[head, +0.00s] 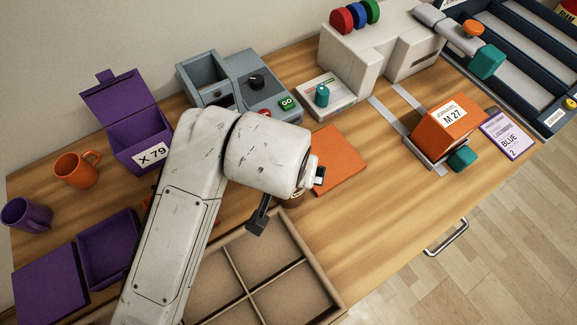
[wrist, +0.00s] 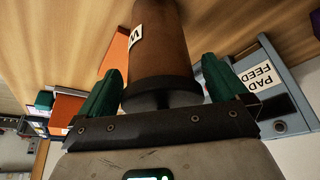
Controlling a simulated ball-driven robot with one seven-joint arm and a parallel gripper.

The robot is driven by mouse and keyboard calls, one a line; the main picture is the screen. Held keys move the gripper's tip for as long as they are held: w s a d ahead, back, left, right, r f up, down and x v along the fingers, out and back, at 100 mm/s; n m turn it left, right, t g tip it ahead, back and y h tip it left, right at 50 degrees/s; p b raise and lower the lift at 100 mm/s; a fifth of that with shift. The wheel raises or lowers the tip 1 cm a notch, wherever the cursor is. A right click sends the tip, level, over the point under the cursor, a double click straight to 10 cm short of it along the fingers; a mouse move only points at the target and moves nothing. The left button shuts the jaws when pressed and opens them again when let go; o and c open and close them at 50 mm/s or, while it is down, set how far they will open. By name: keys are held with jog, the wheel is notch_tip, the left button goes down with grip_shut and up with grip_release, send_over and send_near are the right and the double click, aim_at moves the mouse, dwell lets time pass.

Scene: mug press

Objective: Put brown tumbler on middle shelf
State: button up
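The brown tumbler (wrist: 162,45) shows in the wrist view with a dark end towards me and a white label on its side. It lies between the green finger pads of my gripper (wrist: 165,75), with narrow gaps seeming to show on both sides. In the head view my gripper (head: 288,200) is over the table, its fingers spread apart. Only a small brown part of the tumbler (head: 293,201) shows there; my arm hides the rest. A dark blue rack with pale tiers (head: 510,42) stands at the upper right; which tier is the middle shelf is unclear.
An orange mat (head: 338,160) lies beside my gripper. A divided cardboard tray (head: 262,262) is in front. Purple bins and mugs are at the left.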

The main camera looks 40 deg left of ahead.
jog(key=v, duration=1.2)
jog(key=shift+d+r, duration=0.1)
